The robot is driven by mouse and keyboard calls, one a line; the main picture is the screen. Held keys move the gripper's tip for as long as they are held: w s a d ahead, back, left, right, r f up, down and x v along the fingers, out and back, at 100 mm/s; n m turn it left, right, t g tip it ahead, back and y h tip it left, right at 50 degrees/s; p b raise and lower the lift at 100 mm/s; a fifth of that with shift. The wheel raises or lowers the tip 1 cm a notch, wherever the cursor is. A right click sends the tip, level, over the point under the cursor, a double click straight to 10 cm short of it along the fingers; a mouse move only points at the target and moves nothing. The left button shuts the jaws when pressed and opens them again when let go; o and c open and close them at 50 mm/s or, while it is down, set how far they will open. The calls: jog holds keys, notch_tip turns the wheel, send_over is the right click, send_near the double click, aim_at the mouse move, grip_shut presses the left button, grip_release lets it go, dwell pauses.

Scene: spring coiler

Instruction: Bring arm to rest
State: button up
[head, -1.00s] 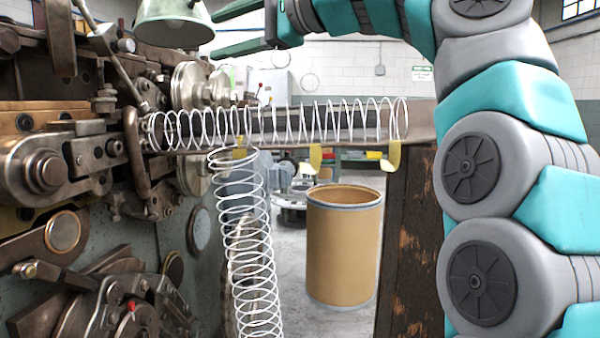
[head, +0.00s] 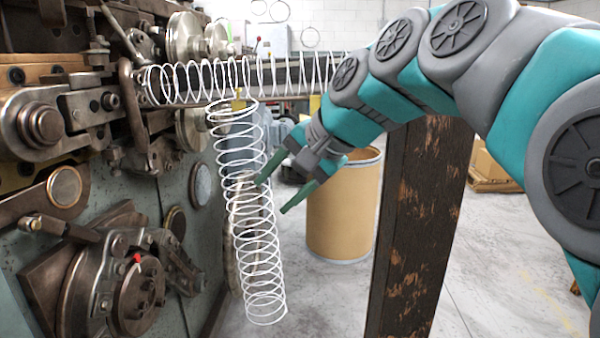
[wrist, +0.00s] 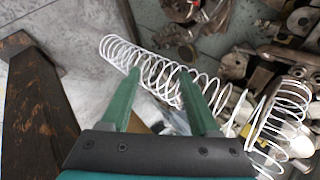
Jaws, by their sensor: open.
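My gripper (head: 276,189) is open, with its two green fingers apart and pointing down and left. In the head view it is just right of the hanging white wire spring (head: 262,272) and in front of the cardboard drum. In the wrist view my gripper (wrist: 160,88) shows both fingers apart, with the hanging spring (wrist: 122,52) running across beyond the tips. I cannot tell whether a finger touches the spring. Nothing is visibly held between the fingers.
A coiling machine (head: 90,240) fills the left side. A horizontal spring (head: 185,82) lies along a rail at the top. A tan drum (head: 340,215) stands on the floor. A dark worn post (head: 418,230) stands near my arm. Open floor lies to the right.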

jog(key=s+d+f+n+g+h, duration=0.1)
jog(key=s+d+f+g+h, duration=0.1)
jog(key=s+d+f, duration=0.4)
jog(key=s+d+f+n+g+h, duration=0.2)
jog(key=s+d+f, duration=0.4)
jog(key=s+f, duration=0.7)
jog(key=s+d+f+n+g+h, duration=0.2)
jog(key=s+d+f, duration=0.4)
jog(key=s+f, duration=0.3)
notch_tip(320, 180, down, 3)
jog(key=shift+s+d+r+g+h, duration=0.15)
jog(key=shift+d+g+h, duration=0.1)
jog(key=shift+g+h, duration=0.2)
jog(key=shift+c, duration=0.8)
jog(key=shift+a+n, duration=0.15)
jog(key=shift+n, duration=0.15)
jog(key=shift+c, duration=0.2)
